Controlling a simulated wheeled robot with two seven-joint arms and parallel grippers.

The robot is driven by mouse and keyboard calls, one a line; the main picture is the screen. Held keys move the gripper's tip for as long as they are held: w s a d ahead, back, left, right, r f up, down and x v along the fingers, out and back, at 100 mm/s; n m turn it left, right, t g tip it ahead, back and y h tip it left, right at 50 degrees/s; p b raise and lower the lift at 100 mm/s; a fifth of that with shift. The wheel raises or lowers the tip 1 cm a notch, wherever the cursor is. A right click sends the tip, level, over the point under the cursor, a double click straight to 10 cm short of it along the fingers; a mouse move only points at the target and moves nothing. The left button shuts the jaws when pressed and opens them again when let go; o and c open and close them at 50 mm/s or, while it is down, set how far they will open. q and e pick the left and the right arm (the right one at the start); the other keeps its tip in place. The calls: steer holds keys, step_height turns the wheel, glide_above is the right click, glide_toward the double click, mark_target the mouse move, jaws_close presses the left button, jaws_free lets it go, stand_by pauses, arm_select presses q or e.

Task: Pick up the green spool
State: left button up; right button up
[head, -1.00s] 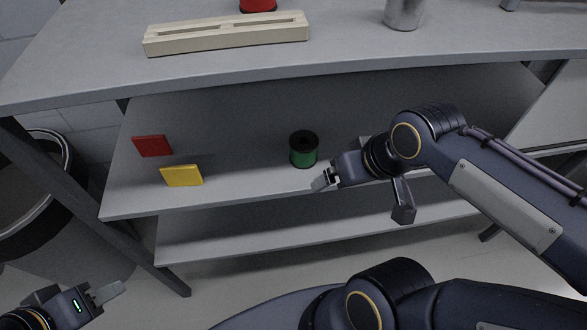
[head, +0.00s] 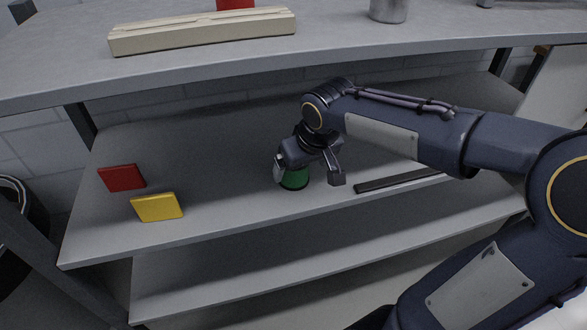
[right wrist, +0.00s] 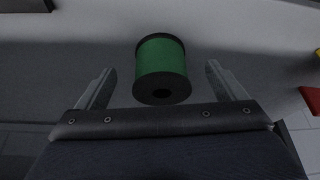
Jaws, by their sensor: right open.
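The green spool (head: 294,180) has black ends and stands on the upper shelf under the worktop. In the head view its top is hidden behind my right gripper (head: 308,179). In the right wrist view the spool (right wrist: 161,67) lies between and ahead of the two spread fingers of my right gripper (right wrist: 160,84), with a gap on both sides. The right gripper is open and empty. My left gripper is not in view now.
A red block (head: 121,178) and a yellow block (head: 157,207) stand on the shelf to the left. A dark flat bar (head: 398,181) lies to the right.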

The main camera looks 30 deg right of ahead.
steer(key=shift+w, duration=0.6)
steer(key=x, duration=0.2)
steer(key=b+x, duration=0.1)
steer(key=x, duration=0.2)
steer(key=shift+w, duration=0.35)
steer(key=c, duration=1.1)
